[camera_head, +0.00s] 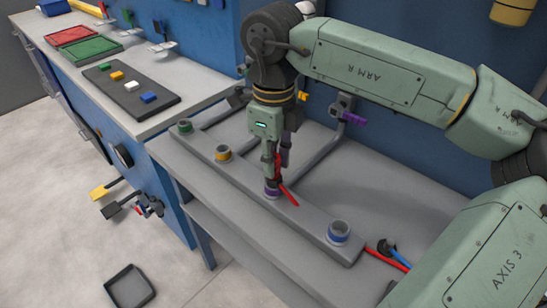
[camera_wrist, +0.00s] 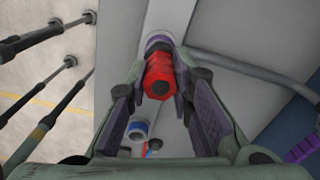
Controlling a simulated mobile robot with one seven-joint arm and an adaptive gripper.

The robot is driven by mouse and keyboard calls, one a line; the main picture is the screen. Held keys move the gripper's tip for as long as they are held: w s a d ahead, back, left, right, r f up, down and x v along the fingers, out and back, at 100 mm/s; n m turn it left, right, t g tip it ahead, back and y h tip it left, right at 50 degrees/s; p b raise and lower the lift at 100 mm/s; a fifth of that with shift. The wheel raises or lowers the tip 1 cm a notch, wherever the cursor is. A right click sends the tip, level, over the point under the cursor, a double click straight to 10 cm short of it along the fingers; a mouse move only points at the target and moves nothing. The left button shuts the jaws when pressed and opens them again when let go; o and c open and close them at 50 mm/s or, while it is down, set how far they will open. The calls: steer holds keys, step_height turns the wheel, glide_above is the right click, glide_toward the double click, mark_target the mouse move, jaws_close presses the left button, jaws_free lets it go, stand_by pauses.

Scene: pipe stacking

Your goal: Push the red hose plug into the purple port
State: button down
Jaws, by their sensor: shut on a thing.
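My gripper (camera_head: 275,166) points down over the long grey rail and is shut on the red hose plug (camera_wrist: 160,78). In the wrist view the plug sits between my purple-padded fingers. The purple port (camera_head: 272,193) is on the rail directly below my gripper; its ring also shows in the wrist view (camera_wrist: 158,40), right at the plug's far end. The plug's tip is at the port's mouth, but I cannot tell how far it is inside. A short red hose (camera_head: 288,195) slants down to the right of the port. My fingers hide most of the plug in the head view.
The same rail carries a green port (camera_head: 184,127), an orange port (camera_head: 223,153) and a blue port (camera_head: 338,232). A blue-and-black connector (camera_head: 388,246) and red hose lie at the right end. A purple plug (camera_head: 354,118) hangs behind. Side counter holds trays and coloured blocks.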

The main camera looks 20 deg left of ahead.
steer(key=shift+f, duration=0.2)
steer(key=c, duration=1.3)
jaws_free()
steer(key=shift+c, duration=0.2)
steer(key=shift+r, duration=0.15)
step_height(320, 180, up, 12)
